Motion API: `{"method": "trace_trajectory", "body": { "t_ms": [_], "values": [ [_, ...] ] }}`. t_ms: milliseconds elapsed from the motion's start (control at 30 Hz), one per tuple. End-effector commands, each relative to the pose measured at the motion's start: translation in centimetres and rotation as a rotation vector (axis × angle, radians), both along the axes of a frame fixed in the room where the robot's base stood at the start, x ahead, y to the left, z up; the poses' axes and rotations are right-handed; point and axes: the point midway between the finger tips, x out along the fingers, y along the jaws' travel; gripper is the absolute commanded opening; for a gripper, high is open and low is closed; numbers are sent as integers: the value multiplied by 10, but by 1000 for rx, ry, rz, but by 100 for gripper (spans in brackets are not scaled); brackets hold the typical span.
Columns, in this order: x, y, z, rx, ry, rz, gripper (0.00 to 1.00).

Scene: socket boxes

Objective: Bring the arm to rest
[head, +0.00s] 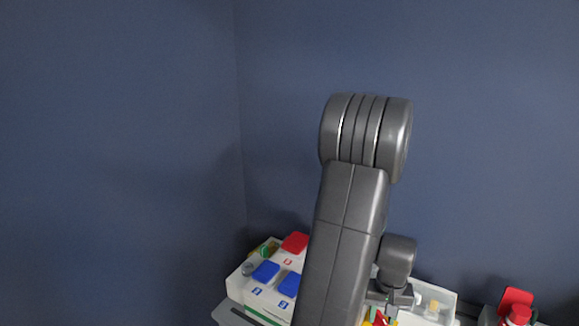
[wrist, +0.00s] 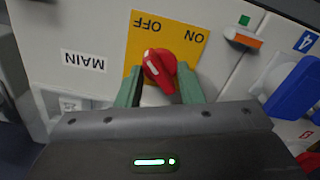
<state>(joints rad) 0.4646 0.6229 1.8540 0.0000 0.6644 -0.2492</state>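A red rotary switch knob (wrist: 160,66) sits on a yellow plate (wrist: 135,50) marked OFF and ON, which appears upside down in the wrist view. The knob's white mark lies on its upper left, on the OFF side. My gripper (wrist: 160,76) is open, with one green finger on each side of the knob. The fingers look apart from it, though their exact depth is hard to tell. In the head view, my arm comes up from the bottom and bends down at the right, with the gripper (head: 384,307) low over the red and yellow switch area.
A white panel (wrist: 85,30) labelled MAIN surrounds the switch. A blue cover (wrist: 297,90) stands close on the right. In the head view, white boxes with blue lids (head: 266,271) and a red lid (head: 295,242) stand left of my arm. Red items (head: 517,312) stand far right. Space above is clear.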

Motion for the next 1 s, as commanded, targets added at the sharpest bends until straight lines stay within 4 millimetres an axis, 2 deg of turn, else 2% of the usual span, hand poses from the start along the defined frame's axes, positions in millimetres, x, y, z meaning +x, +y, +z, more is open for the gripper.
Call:
{"method": "trace_trajectory", "body": {
  "t_ms": [300,500,1000],
  "values": [
    [0,0,0,0,0,-245,34],
    [0,0,0,0,0,-340,34],
    [0,0,0,0,0,-370,34]
  ]
}}
